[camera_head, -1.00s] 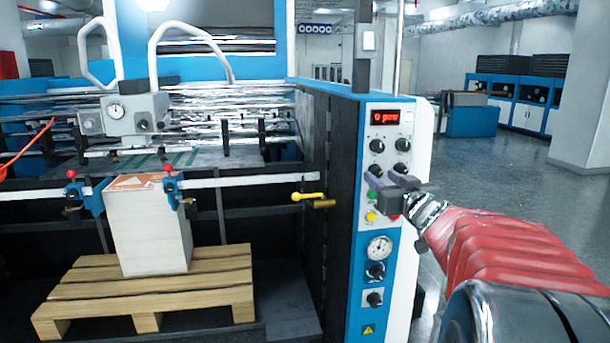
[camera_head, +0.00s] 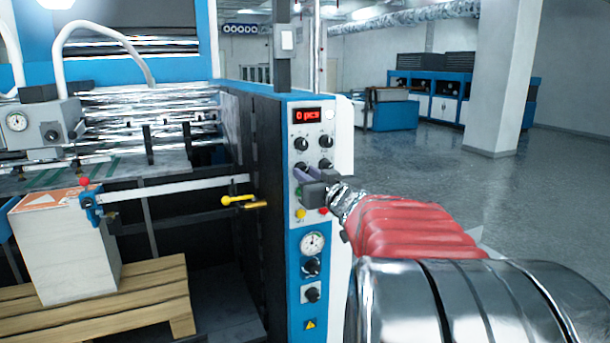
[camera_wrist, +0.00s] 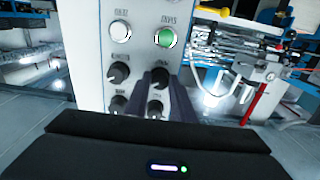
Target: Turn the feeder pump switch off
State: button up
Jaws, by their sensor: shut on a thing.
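The control panel (camera_head: 308,120) of the blue machine carries two rows of black rotary switches below a red display. My gripper (camera_head: 304,170) is at the left switch of the lower row and partly covers it. In the wrist view, where the panel appears upside down, my two dark fingers (camera_wrist: 161,82) are shut around a black rotary switch (camera_wrist: 161,76), below the green button (camera_wrist: 166,38). The labels are too blurred to read, so I cannot tell which switch is the feeder pump's or which way the held one points.
Close to my gripper are neighbouring switches (camera_head: 326,142), a yellow button (camera_head: 300,214) and a red button (camera_head: 323,211). A pressure gauge (camera_head: 313,242) sits lower. A yellow lever (camera_head: 238,200) sticks out left of the panel. Open floor (camera_head: 430,165) lies to the right.

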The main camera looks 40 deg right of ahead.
jog(key=shift+s+d, duration=0.1)
jog(key=shift+d, duration=0.15)
grip_shut()
jog(key=shift+a, duration=0.15)
jog(key=n, duration=1.2)
jog(key=o, duration=1)
grip_release()
jog(key=shift+s, duration=0.1)
